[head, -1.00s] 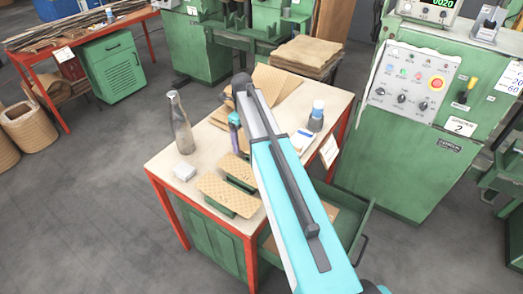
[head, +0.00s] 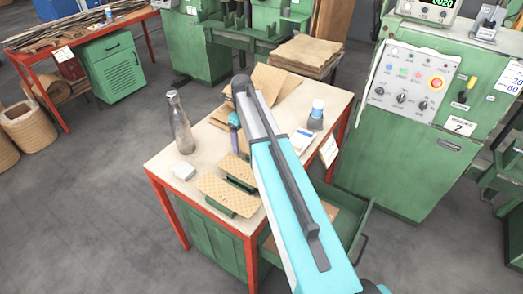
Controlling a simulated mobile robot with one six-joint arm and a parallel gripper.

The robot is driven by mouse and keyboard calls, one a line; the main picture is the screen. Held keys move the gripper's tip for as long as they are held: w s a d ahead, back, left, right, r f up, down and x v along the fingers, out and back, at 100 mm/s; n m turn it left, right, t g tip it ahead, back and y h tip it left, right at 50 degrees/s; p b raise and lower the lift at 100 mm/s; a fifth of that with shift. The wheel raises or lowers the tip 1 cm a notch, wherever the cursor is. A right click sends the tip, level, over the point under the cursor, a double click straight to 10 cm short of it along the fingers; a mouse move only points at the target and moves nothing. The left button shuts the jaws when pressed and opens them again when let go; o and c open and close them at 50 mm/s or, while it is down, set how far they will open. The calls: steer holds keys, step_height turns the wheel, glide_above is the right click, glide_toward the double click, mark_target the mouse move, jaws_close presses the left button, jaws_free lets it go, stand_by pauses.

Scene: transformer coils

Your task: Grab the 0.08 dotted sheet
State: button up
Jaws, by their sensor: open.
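Two tan dotted sheets lie on low green holders on the workbench. The front dotted sheet (head: 226,194) is in full view, and the rear dotted sheet (head: 237,167) is partly hidden behind my arm. I cannot read any thickness label, so I cannot tell which one is 0.08. My gripper (head: 236,143) hangs beyond my arm, above the bench near the rear sheet. It is small and partly hidden, its jaws are open, and I see nothing in it. I cannot tell whether it touches the sheet.
An open green drawer (head: 352,222) sticks out at the right. A green control cabinet (head: 420,130) stands beyond.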

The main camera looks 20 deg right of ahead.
stand_by(0.3)
steer(key=c, duration=1.1)
steer(key=shift+r+b, duration=0.75)
steer(key=shift+r, duration=1.2)
steer(key=s+d+b, duration=0.1)
steer(key=s+d, duration=0.2)
steer(key=s, duration=0.1)
steer(key=s+d+r+b, duration=0.1)
steer(key=s+d, duration=0.2)
steer(key=s, duration=0.1)
steer(key=s+d+b, duration=0.1)
steer(key=s+d, duration=0.3)
steer(key=shift+s+r, duration=0.2)
steer(key=shift+r, duration=0.05)
